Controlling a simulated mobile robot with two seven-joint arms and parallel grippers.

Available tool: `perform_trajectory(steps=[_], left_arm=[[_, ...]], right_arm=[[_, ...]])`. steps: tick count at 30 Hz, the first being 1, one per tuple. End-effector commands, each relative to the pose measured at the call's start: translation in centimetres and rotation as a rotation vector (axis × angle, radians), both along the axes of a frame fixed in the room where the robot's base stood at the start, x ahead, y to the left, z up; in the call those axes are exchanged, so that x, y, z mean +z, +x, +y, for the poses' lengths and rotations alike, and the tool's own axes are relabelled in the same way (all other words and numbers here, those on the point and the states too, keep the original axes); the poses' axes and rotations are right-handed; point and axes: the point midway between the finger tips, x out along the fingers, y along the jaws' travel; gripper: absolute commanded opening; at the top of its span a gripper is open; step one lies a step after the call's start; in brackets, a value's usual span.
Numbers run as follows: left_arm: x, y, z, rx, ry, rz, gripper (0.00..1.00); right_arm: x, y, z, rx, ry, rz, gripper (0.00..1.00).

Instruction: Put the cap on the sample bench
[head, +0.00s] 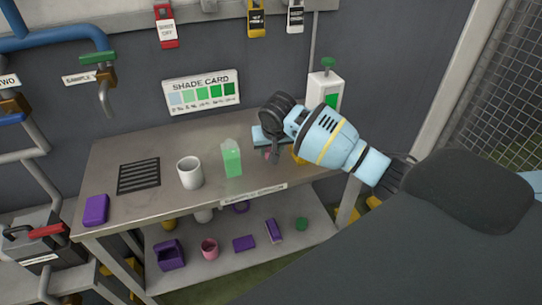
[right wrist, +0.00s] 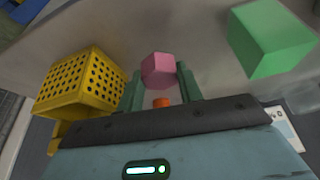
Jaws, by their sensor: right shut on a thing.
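The sample bench (head: 130,205) is a grey metal table with a label on its front edge. My right gripper (head: 270,157) is over the bench's right part, beside the green carton-like container. In the right wrist view my right gripper (right wrist: 160,88) is shut on a small pink faceted piece (right wrist: 158,70), which seems to be the cap. A small orange spot (right wrist: 161,102) shows between the fingers. I cannot tell whether the pink piece touches the bench top. My left gripper is not in view.
The green container (head: 231,160), a white mug (head: 190,172), a black grille (head: 139,176) and a purple block (head: 96,210) are on the bench. A yellow perforated basket (right wrist: 85,85) is close to my fingers. The lower shelf (head: 220,265) holds several small items. The bench's front middle is bare.

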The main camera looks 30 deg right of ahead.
Motion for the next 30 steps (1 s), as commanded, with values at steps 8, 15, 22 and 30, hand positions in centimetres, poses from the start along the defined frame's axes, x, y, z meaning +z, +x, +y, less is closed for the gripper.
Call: perform_trajectory(steps=[8, 15, 22, 30], left_arm=[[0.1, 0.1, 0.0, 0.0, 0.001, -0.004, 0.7], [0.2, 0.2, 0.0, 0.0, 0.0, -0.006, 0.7], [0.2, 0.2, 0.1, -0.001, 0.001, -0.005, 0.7], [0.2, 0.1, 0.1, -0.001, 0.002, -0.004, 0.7]], right_arm=[[-2.6, 0.5, -0.3, 0.0, -0.001, -0.001, 0.08], [-3.5, 0.6, -0.3, -0.001, -0.001, -0.003, 0.08], [-3.7, 0.5, -0.3, -0.001, 0.0, -0.002, 0.08], [-3.8, 0.5, -0.3, -0.001, 0.0, -0.002, 0.58]])
